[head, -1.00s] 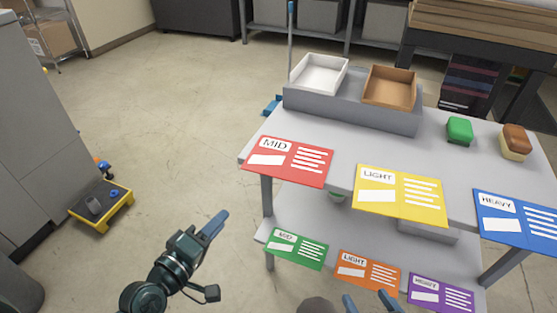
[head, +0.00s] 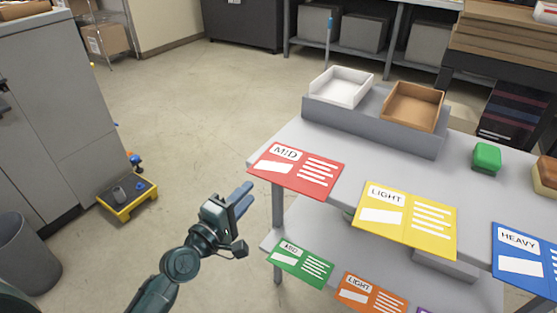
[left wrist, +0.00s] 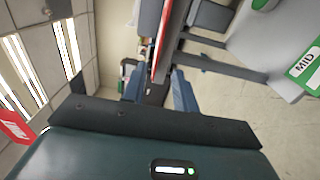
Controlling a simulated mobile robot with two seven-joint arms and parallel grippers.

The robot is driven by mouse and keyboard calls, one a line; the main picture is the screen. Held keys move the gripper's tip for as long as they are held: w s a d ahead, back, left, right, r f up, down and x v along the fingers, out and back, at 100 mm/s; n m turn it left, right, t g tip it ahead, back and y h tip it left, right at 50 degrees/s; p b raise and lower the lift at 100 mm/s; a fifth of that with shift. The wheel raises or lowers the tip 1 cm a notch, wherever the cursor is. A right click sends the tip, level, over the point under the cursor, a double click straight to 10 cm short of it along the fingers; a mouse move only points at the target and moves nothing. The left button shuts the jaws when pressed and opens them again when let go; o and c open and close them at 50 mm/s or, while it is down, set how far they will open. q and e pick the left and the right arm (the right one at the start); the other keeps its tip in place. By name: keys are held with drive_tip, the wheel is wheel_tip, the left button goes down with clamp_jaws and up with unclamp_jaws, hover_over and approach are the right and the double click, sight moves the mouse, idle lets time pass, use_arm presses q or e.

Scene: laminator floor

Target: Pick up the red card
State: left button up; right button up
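The red card (head: 318,181), marked MID, lies at the left front corner of the upper table shelf and juts past its edge. My left gripper (head: 243,197) is left of and slightly below the card in the head view, with its blue fingers pointing up and right. In the left wrist view the fingers (left wrist: 158,92) are apart, and a thin red strip (left wrist: 168,42), which looks like the card seen edge-on, shows beyond the gap. I cannot tell whether it reaches between the fingers. My right gripper is not in view.
A yellow card (head: 408,219) and a blue card (head: 527,255) lie along the same edge. Green (head: 302,262) and orange (head: 371,293) cards are on the lower shelf. White (head: 342,86) and brown (head: 413,105) trays stand behind.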

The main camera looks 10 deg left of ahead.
use_arm(q)
approach(278, 162)
drive_tip(key=w, duration=0.3)
drive_tip(key=shift+d, duration=0.35)
drive_tip(key=shift+c, duration=0.6)
clamp_jaws()
